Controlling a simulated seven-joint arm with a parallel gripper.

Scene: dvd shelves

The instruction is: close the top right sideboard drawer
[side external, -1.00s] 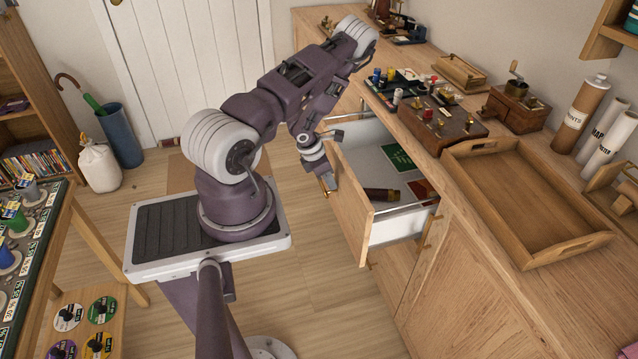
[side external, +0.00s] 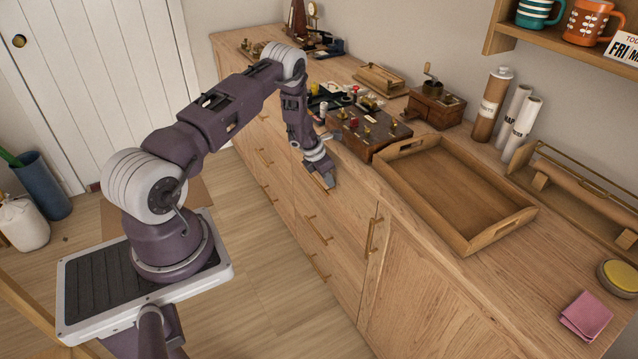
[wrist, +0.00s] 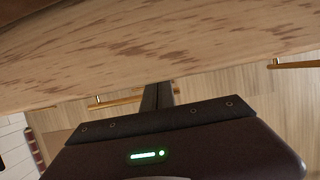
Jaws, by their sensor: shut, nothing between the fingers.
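The sideboard (side external: 410,290) has light wood drawer fronts with brass bar handles. Its top right drawer (side external: 352,202) looks shut, its front flush with the fronts around it; no open interior shows. My gripper (side external: 325,184) is shut and empty, pointing down at that drawer's front, beside its brass handle (side external: 316,179), which it partly hides. Whether the fingers touch the front cannot be told. In the wrist view my shut dark fingers (wrist: 158,94) reach to a wooden edge of the sideboard (wrist: 150,60), with a brass handle (wrist: 115,101) just left of them.
Paper tubes (side external: 492,103) stand at the back. The floor (side external: 255,270) before the drawers is clear.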

